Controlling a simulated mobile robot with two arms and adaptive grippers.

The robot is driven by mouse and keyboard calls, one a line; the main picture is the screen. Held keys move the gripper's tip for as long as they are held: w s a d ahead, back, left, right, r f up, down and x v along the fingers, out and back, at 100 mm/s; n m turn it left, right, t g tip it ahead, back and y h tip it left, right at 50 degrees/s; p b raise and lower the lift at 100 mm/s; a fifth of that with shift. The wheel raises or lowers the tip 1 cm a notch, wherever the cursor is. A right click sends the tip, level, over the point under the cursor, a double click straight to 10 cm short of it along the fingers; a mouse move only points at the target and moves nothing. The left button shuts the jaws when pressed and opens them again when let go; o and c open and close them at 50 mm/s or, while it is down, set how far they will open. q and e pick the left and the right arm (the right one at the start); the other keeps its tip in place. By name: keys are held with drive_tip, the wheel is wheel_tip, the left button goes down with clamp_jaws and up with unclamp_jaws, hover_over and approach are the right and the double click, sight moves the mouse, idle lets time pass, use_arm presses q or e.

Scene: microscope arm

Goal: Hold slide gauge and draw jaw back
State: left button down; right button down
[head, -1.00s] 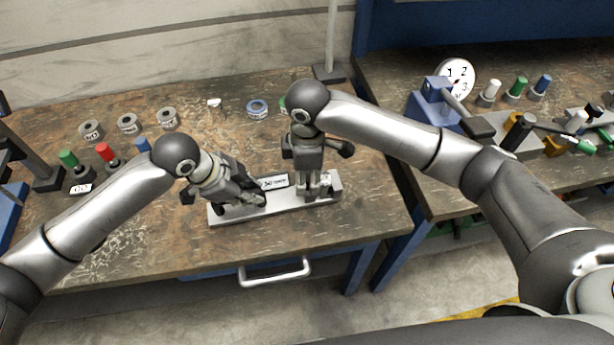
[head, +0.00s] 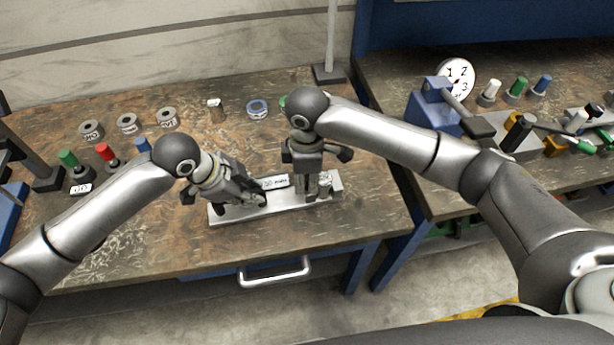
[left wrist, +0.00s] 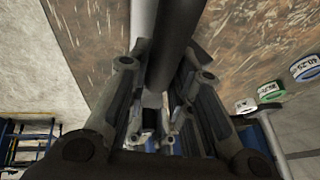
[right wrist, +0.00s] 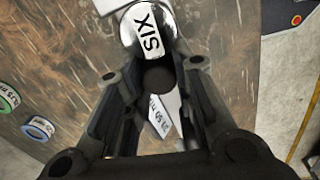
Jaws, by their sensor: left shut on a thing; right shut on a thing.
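The slide gauge is a long silver bar (head: 290,203) lying on the left bench, with a small white printed plate (head: 276,181) at its back edge. My left gripper (head: 254,198) is shut on a part of the gauge near the bar's left end. In the left wrist view a dark round post (left wrist: 172,50) runs between its fingers. My right gripper (head: 313,193) is shut on the jaw towards the right end. The right wrist view shows a dark round knob (right wrist: 158,77) between its fingers and a silver piece marked SIX (right wrist: 147,32) just beyond. The fingers hide most of the held parts.
Several grey rings (head: 128,124) and a blue ring (head: 257,108) lie behind the gauge. Coloured-handled pieces (head: 105,153) stand left. A grey post (head: 331,50) rises at the back. A second bench (head: 400,85) carries a dial (head: 456,78). The front bench strip is clear.

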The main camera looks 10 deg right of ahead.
drive_tip(key=shift+a, duration=0.95)
drive_tip(key=c, duration=1.2)
unclamp_jaws()
wheel_tip(320, 180, up, 12)
drive_tip(key=shift+s, duration=0.35)
